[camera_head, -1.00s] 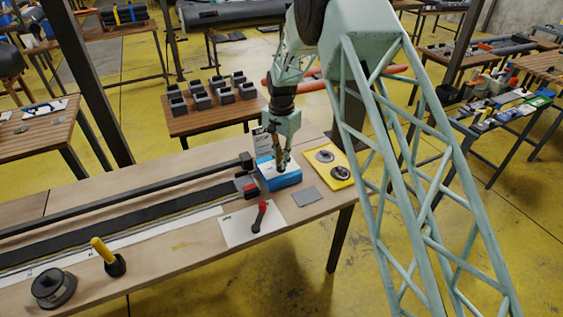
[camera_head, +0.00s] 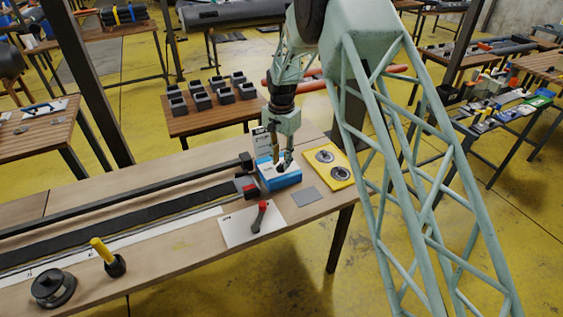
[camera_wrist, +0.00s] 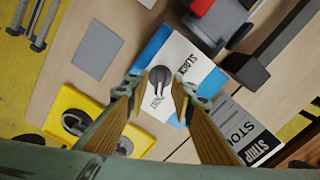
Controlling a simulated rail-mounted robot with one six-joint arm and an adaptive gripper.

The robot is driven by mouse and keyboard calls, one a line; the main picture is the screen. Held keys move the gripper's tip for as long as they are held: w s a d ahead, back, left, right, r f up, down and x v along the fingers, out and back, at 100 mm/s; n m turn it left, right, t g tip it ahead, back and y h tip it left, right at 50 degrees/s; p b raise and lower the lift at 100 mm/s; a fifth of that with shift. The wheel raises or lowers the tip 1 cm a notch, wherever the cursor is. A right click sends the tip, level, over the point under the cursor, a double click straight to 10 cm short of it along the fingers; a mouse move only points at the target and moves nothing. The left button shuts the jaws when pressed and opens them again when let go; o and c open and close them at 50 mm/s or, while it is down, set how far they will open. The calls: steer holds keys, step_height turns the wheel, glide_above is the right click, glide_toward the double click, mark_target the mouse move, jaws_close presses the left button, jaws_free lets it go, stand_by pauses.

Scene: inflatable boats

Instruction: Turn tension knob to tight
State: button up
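The tension knob (camera_wrist: 160,75) is a small dark round knob on the white top of a blue box (camera_head: 280,174). In the wrist view its narrow grey pointer extends toward the small label that seems to read TIGHT (camera_wrist: 156,103). The SLACK label (camera_wrist: 187,67) is off to its right side. My gripper (camera_wrist: 159,90) is open, with a tan-padded finger on each side of the knob and visible gaps to it. In the head view my gripper (camera_head: 281,161) is just over the box; the knob is hard to make out there.
A yellow tray (camera_head: 338,180) with two round dark parts and a grey plate (camera_head: 310,197) lie right of the box. A red-handled lever (camera_head: 260,217) is in front. The long belt track (camera_head: 120,222) runs left.

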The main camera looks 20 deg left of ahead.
mark_target(282, 164)
step_height(282, 164, up, 12)
steer(key=shift+f, duration=0.25)
stand_by(0.4)
stand_by(0.5)
